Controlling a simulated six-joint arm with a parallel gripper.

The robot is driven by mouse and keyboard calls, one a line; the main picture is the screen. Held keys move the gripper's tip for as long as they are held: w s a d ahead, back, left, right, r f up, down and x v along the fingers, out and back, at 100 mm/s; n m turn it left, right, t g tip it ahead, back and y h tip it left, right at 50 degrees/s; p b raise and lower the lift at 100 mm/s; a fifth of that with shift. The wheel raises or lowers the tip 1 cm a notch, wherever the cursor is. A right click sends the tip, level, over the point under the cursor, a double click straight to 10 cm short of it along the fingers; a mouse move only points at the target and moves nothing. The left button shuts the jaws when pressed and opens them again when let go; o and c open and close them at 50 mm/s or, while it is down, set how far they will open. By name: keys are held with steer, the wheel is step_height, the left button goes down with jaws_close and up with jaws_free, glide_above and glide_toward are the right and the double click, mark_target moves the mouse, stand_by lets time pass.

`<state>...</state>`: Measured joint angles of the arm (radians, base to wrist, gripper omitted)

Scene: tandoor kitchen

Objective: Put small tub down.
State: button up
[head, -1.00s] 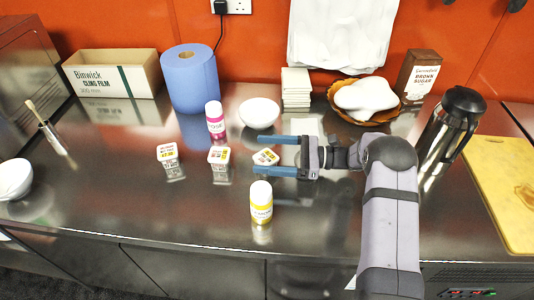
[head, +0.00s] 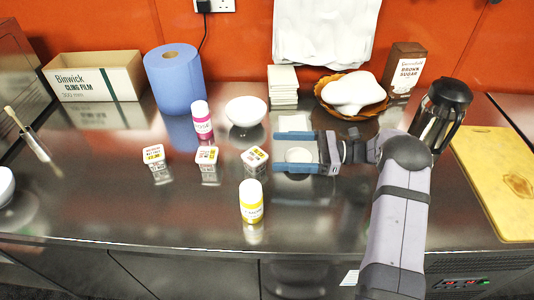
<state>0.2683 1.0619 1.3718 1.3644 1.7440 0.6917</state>
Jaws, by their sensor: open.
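Three small white tubs with printed labels stand on the steel counter in the head view: a left tub (head: 154,154), a middle tub (head: 208,154) and a right tub (head: 255,157). The right tub is turned at an angle to the others. My gripper (head: 276,152) is open, its two blue fingers pointing left. The right tub stands just beyond the fingertips, apart from them. A pale round patch (head: 298,155) shows between the fingers; I cannot tell whether it is an object or a reflection.
A yellow-labelled bottle (head: 251,203) stands in front of the right tub. A pink bottle (head: 202,121) and a white bowl (head: 246,111) stand behind. A flask (head: 440,115) and a yellow board (head: 500,185) are at right.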

steer(key=shift+d+b, duration=0.35)
steer(key=shift+d, duration=1.65)
steer(key=shift+a+r, duration=0.1)
